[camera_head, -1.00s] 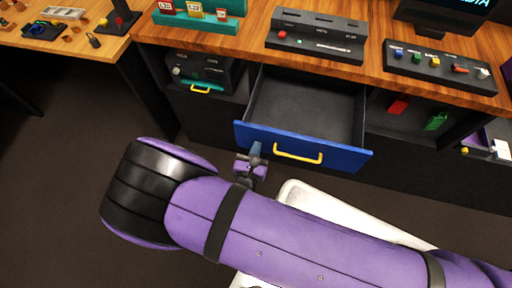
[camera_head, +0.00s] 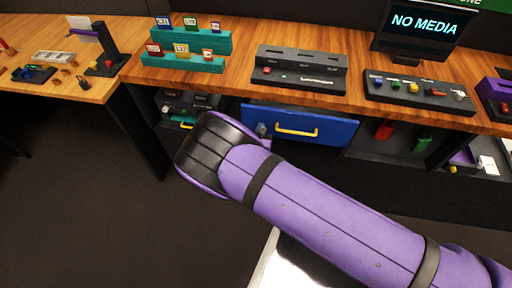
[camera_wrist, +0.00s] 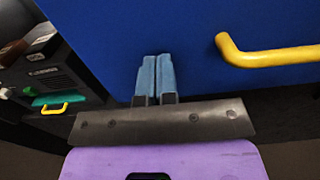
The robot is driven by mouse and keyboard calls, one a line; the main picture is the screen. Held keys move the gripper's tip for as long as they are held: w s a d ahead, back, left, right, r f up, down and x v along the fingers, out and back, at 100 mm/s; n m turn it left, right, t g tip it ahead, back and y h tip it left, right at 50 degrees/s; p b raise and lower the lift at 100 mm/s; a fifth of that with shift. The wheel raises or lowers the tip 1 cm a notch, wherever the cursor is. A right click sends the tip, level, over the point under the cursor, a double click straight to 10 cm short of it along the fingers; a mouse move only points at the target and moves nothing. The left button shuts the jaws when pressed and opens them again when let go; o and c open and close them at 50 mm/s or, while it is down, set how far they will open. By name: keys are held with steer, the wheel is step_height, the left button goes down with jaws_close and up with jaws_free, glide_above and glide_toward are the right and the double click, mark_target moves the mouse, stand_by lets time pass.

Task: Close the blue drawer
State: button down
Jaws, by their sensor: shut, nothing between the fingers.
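The blue drawer (camera_head: 331,127) sits under the wooden desk in the head view, its front now close under the desk edge. No open drawer interior shows. Its yellow handle (camera_head: 297,131) runs across the front. In the wrist view the blue drawer front (camera_wrist: 190,30) fills the upper part, with the yellow handle (camera_wrist: 268,56) at the right. My gripper (camera_wrist: 155,60) is shut and empty, its blue-grey fingertips at the drawer front, left of the handle. Whether they touch it I cannot tell. In the head view my gripper (camera_head: 262,129) is mostly hidden by my arm.
The wooden desk (camera_head: 222,84) above holds a black console (camera_head: 300,72), a panel of coloured switches (camera_head: 418,90) and a monitor (camera_head: 424,24). A dark cubby with a yellow-handled teal drawer (camera_wrist: 57,103) is at the left. An open shelf with red and green blocks (camera_head: 423,143) is at the right.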

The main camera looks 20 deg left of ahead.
steer(key=x, duration=0.5)
steer(key=shift+w+r, duration=0.15)
steer(key=shift+w, duration=0.05)
